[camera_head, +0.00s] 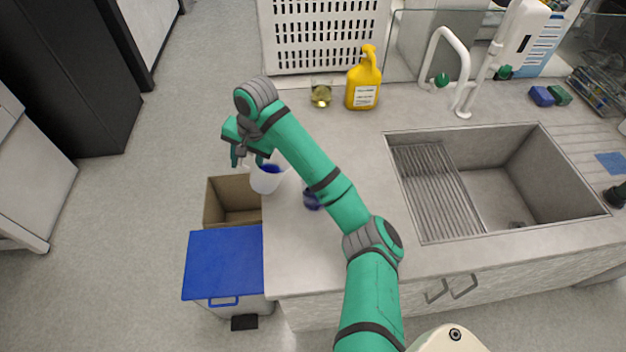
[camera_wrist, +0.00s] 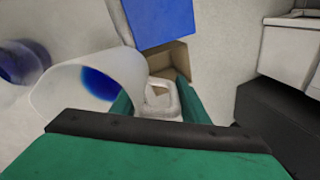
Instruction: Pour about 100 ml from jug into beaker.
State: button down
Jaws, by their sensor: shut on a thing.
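The jug (camera_head: 266,184) is white and translucent, with blue liquid inside, near the counter's left edge. It looks roughly upright, and I cannot tell whether its base touches the counter. It fills the left middle of the wrist view (camera_wrist: 62,92), with its pale handle (camera_wrist: 160,102) between my fingers. My gripper (camera_head: 248,161) is shut on the jug's handle, left of the jug body. The beaker (camera_head: 311,199) is small and dark blue inside, standing on the counter right of the jug. My arm partly hides it. It also shows at the wrist view's left edge (camera_wrist: 22,62), apart from the jug.
An open brown bin (camera_head: 214,205) and a blue-lidded bin (camera_head: 225,262) stand beside the counter's left end. A yellow bottle (camera_head: 363,85), a small greenish item (camera_head: 320,96) and a white basket (camera_head: 325,67) are behind. A sink (camera_head: 450,235) lies to the right.

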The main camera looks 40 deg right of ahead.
jog(key=shift+w+a+f+g+h, duration=0.2)
jog(key=shift+w+f+g+h, duration=0.1)
jog(key=shift+f+g, duration=0.15)
jog(key=shift+w+a+f+g+h, duration=0.15)
jog(key=shift+f+g+h, duration=0.15)
jog(key=shift+g, duration=0.15)
jog(key=shift+w+f+g+h, duration=0.15)
jog(key=shift+f+g+h, duration=0.25)
jog(key=shift+f+g, duration=0.2)
jog(key=shift+r, duration=0.1)
dwell(1.9)
